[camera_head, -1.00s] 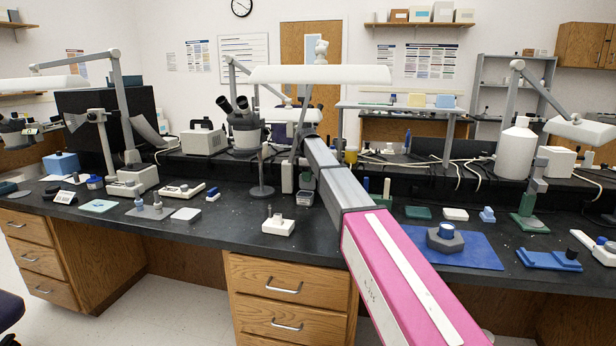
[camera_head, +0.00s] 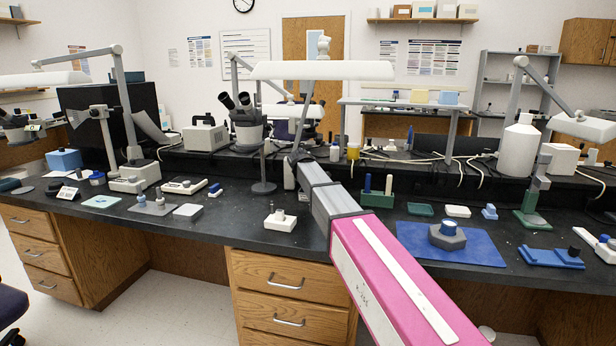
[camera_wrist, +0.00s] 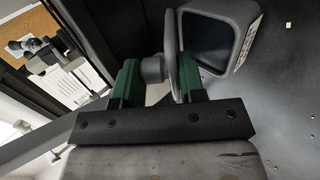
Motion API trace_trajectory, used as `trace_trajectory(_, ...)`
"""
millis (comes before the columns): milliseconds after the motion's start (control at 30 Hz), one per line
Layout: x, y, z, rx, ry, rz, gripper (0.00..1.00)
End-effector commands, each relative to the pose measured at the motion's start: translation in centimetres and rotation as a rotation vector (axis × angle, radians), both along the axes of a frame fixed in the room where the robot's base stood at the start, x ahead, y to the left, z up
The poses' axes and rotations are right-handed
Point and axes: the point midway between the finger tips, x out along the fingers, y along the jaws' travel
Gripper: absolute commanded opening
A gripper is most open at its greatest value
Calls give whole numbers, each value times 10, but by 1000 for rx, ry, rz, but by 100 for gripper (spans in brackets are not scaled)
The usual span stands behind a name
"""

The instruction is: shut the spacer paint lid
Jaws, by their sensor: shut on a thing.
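In the wrist view my gripper (camera_wrist: 158,78) has its green fingers on either side of a grey round lid with a knob (camera_wrist: 172,62), seen nearly edge-on. The knob side faces the left finger and the disc lies against the right finger. I take this to be the spacer paint lid. Just beyond it is a grey-rimmed open container with a dark inside (camera_wrist: 243,42), which appears very close to the disc; I cannot tell whether they touch. In the head view my arm hides the gripper and the lid.
The black bench (camera_head: 225,235) holds a white block with a peg (camera_head: 280,222), a green block with pegs (camera_head: 377,198) and a blue mat (camera_head: 480,250) with a grey hexagonal piece (camera_head: 447,237). A white lamp bar (camera_head: 322,70) hangs above. Bare bench lies left of the white block.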

Motion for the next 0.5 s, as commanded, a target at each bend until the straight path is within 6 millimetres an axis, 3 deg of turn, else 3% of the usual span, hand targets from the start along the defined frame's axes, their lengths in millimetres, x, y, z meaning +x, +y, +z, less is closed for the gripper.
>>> trace_trajectory(500, -4, 1, -3, -26, -130, 1, 0)
